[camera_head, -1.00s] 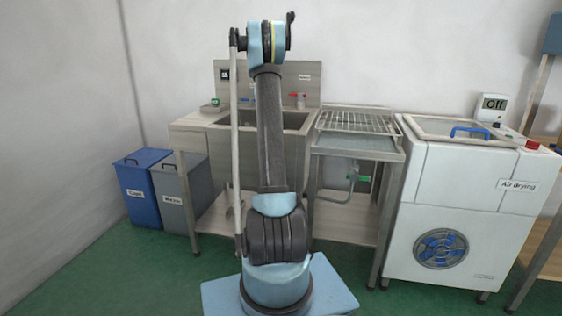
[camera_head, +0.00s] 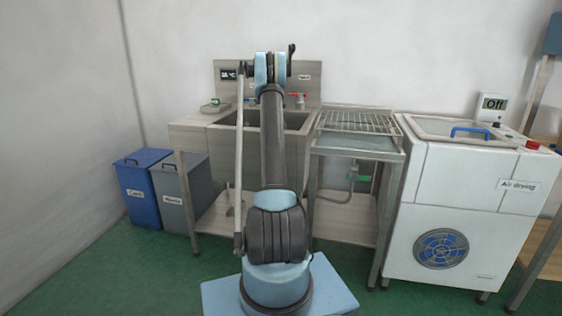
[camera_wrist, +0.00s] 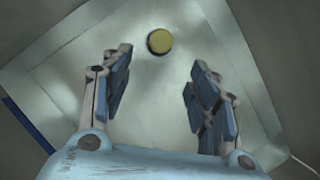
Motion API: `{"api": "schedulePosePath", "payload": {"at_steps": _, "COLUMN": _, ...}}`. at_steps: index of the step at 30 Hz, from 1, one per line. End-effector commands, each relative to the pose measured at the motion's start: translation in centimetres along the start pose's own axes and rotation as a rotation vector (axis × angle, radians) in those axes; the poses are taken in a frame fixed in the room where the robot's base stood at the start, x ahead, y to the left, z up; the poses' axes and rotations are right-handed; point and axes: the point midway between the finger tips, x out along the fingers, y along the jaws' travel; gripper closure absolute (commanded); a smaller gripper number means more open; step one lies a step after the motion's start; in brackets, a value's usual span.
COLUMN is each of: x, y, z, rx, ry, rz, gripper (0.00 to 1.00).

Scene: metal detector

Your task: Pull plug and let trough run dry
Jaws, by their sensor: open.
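The trough (camera_head: 297,121) is a deep metal sink in the bench against the back wall; my arm hides part of it in the head view. In the wrist view, the trough floor (camera_wrist: 152,84) shows below my gripper. A round yellow plug (camera_wrist: 160,41) with a dark rim lies on that floor, near the top centre of the picture. My gripper (camera_wrist: 158,75) is open, its blue fingers spread wide with nothing between them. The plug shows beyond the fingertips, centred between them. My gripper is hidden behind my arm in the head view. I cannot tell the water level.
A wire rack (camera_head: 356,122) stands on a metal stand right of the trough. A white air-drying cabinet (camera_head: 461,190) stands farther right, its display reading Off. Blue (camera_head: 142,186) and grey (camera_head: 181,195) bins stand at left. A small device (camera_head: 214,106) sits on the bench's left.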

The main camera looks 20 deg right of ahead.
Motion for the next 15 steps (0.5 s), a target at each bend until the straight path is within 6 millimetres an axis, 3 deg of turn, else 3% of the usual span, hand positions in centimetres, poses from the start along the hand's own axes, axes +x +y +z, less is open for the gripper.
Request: {"api": "schedulePosePath", "payload": {"at_steps": 15, "x": 9.1, "y": 0.0, "z": 0.0, "rx": 0.001, "ry": 0.000, "rz": 0.000, "gripper": 0.45}}
